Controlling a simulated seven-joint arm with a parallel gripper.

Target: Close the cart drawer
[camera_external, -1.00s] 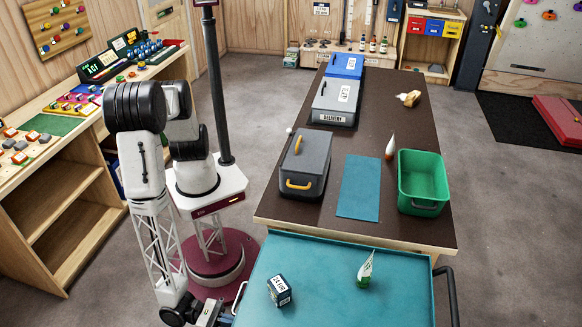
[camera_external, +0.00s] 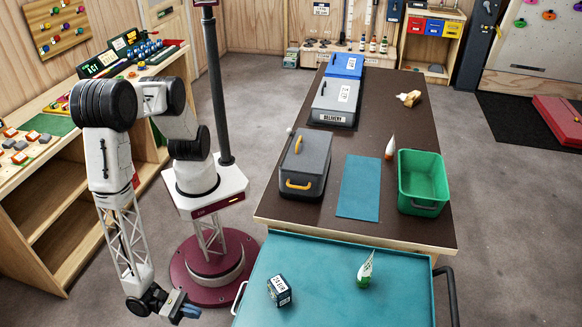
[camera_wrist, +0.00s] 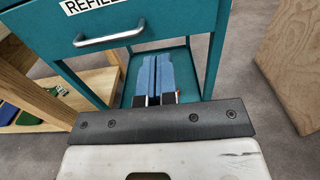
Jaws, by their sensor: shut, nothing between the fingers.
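The teal cart (camera_external: 325,290) stands at the bottom of the external view. A pale handle (camera_external: 239,297) shows at its left side. In the wrist view the teal drawer front (camera_wrist: 150,20) has a metal handle (camera_wrist: 110,35) and a label reading "REFILL", partly cut off. How far the drawer stands out of the cart cannot be told. My gripper (camera_external: 188,310) is left of the cart and apart from the handle. In the wrist view its blue fingers (camera_wrist: 152,68) are together and empty, appearing below the drawer front and right of the handle.
A dark box (camera_external: 279,290) and a small green bottle (camera_external: 365,270) stand on the cart top. The brown table (camera_external: 345,228) is just behind the cart. Wooden shelves (camera_external: 75,205) stand left of my arm. Bare floor (camera_external: 210,318) lies between my gripper and the cart.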

